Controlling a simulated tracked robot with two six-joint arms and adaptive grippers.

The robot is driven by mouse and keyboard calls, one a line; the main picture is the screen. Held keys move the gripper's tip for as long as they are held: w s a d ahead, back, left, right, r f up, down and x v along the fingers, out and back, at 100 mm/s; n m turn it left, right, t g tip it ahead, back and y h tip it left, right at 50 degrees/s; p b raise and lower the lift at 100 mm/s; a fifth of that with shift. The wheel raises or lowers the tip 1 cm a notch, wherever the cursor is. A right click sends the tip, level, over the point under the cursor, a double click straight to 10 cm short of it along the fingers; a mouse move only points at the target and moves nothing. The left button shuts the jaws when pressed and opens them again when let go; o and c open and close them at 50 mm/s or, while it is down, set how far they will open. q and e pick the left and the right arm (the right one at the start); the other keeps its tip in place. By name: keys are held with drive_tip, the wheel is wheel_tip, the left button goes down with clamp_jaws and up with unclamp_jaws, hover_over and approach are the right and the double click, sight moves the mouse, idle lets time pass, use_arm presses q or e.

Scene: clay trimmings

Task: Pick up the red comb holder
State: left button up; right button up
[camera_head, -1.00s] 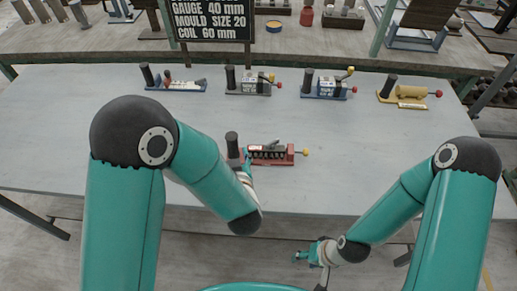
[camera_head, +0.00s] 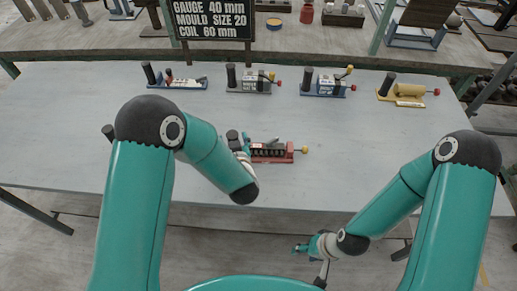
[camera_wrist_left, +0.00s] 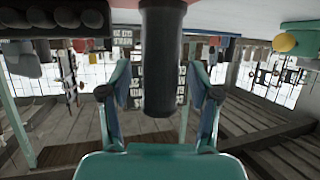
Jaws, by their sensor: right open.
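The red comb holder (camera_head: 285,155) lies near the middle of the grey table. It has a row of dark teeth, a yellow knob at its right end and a dark upright handle (camera_head: 232,136) at its left end. My left gripper (camera_head: 244,142) is at that left end and partly covers it. In the left wrist view, a dark round handle (camera_wrist_left: 163,60) stands between the fingers of my left gripper (camera_wrist_left: 162,92), with gaps visible on both sides. My right gripper (camera_head: 300,249) is open and empty, low in front of the table.
Along the back of the table (camera_head: 400,150) stand a blue holder (camera_head: 185,84), a grey one (camera_head: 250,87), another blue one (camera_head: 325,90) and a yellow one (camera_head: 405,93). A dark knob (camera_head: 108,131) shows beside my left arm. A sign (camera_head: 213,20) stands behind. The table's right part is clear.

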sight(233, 134)
use_arm(q)
clamp_jaws()
drive_tip(key=shift+r, duration=0.25)
drive_tip(key=shift+w+r, duration=0.1)
drive_tip(key=shift+r, duration=0.5)
wheel_tip(233, 134, up, 18)
drive_tip(key=shift+f+b, duration=5.65)
drive_tip(key=shift+f, duration=2.2)
